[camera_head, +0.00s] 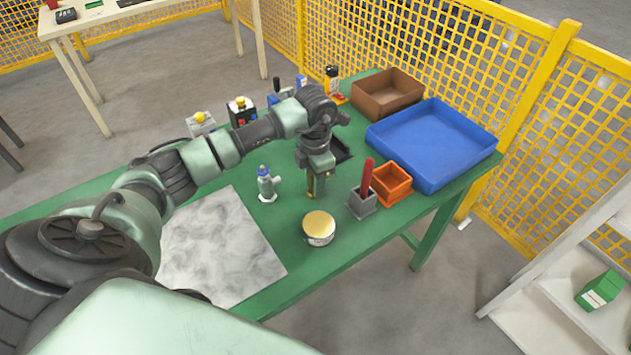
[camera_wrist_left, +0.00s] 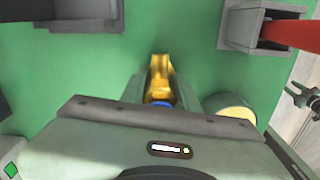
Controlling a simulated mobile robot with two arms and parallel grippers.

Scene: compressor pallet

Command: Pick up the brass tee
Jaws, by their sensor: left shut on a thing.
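The brass tee (camera_wrist_left: 160,72) is gold-yellow and shows between the fingers of my left gripper (camera_wrist_left: 160,97) in the left wrist view. A small blue spot shows at its near end. In the head view my left gripper (camera_head: 317,190) points down over the green table, and a little of the brass shows by its fingers. The gripper is shut on the tee. I cannot tell whether the tee still touches the table. My right gripper is not in view.
On the green table (camera_head: 345,240), a round tin (camera_head: 319,228) stands in front of the gripper. A grey holder (camera_head: 361,205) with a red handle and an orange bin (camera_head: 392,181) stand right. A silver fitting (camera_head: 266,185) stands left. A blue tray (camera_head: 432,142) lies farther back.

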